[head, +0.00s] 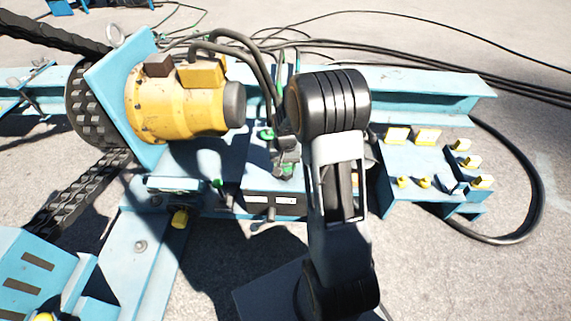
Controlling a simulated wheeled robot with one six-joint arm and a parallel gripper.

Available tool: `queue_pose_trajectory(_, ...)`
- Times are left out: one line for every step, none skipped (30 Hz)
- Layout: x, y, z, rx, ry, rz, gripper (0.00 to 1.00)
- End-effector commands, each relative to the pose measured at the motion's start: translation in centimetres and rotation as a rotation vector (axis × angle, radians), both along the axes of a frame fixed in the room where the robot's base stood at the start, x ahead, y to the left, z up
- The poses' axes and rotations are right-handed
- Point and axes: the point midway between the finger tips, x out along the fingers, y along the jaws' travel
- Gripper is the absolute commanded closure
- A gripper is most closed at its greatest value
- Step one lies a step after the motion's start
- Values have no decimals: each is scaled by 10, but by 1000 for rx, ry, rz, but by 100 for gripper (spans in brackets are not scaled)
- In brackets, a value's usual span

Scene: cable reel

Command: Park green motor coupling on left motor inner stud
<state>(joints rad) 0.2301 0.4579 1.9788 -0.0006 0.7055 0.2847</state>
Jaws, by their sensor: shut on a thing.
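My gripper (285,168) is small and dark in this view, just left of my big black arm joint, which hides part of it. It is shut on a small green part (289,171), which looks like the green motor coupling; its shape is mostly covered. Another green piece (266,134) shows just above and left of the gripper. The yellow motor (178,102) stands at the left on a blue plate, its grey end cap facing my gripper. I cannot make out which stud is the left motor's inner stud. A small green-topped part (218,184) stands below the motor.
Black cables loop from the motor past my gripper. A black box with white labels (275,203) lies below the gripper. A blue stand (405,160) with several yellow parts is at the right.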

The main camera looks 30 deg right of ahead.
Motion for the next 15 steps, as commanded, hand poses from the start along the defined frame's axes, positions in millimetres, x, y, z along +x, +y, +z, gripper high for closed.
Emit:
queue_pose_trajectory(0, 0, -1, 0, -1, 0, 80)
queue_pose_trajectory(0, 0, -2, 0, -1, 0, 80)
queue_pose_trajectory(0, 0, -3, 0, -1, 0, 80)
queue_pose_trajectory(0, 0, -4, 0, -1, 0, 80)
queue_pose_trajectory(0, 0, -4, 0, -1, 0, 80)
queue_pose_trajectory(0, 0, -5, 0, -1, 0, 80)
queue_pose_trajectory(0, 0, -6, 0, -1, 0, 80)
queue_pose_trajectory(0, 0, -6, 0, -1, 0, 80)
queue_pose_trajectory(0, 0, -6, 0, -1, 0, 49)
queue_pose_trajectory(0, 0, -5, 0, -1, 0, 46)
queue_pose_trajectory(0, 0, -5, 0, -1, 0, 44)
queue_pose_trajectory(0, 0, -5, 0, -1, 0, 40)
queue_pose_trajectory(0, 0, -5, 0, -1, 0, 37)
queue_pose_trajectory(0, 0, -5, 0, -1, 0, 34)
queue_pose_trajectory(0, 0, -5, 0, -1, 0, 30)
